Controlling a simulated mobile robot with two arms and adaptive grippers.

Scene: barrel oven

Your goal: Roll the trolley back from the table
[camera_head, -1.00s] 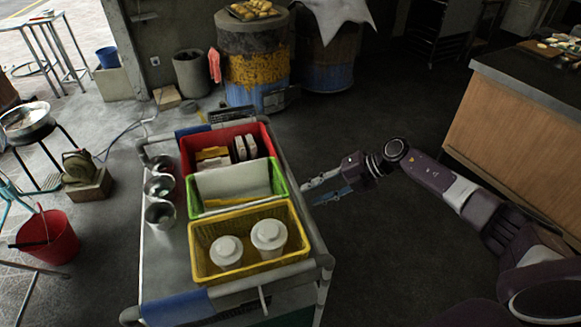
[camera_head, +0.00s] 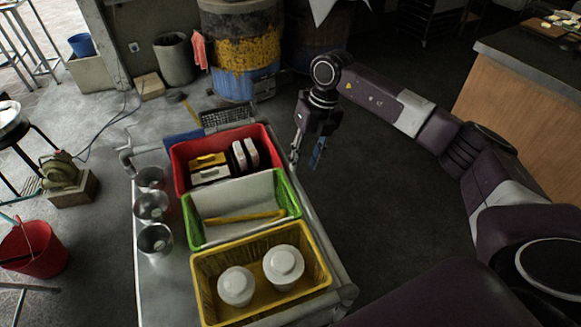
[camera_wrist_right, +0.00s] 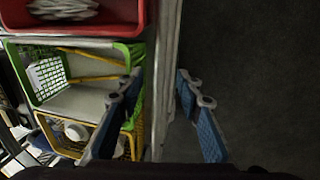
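The grey metal trolley (camera_head: 165,290) stands left of centre in the head view, carrying a red bin (camera_head: 183,172), a green bin (camera_head: 193,235) and a yellow bin (camera_head: 206,290). My right gripper (camera_head: 305,162) points down at the trolley's right side, near the red and green bins. In the right wrist view, its blue-padded fingers (camera_wrist_right: 160,82) are apart, with the trolley's long side rail (camera_wrist_right: 167,50) running between them in the picture. Whether they touch the rail is unclear. My left gripper is out of view.
Several metal cups (camera_head: 152,207) stand on the trolley's left side. A wooden counter (camera_head: 525,115) is at the right, with clear dark floor (camera_head: 395,205) between it and the trolley. A barrel (camera_head: 240,50) stands behind; a red bucket (camera_head: 35,250) is at the left.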

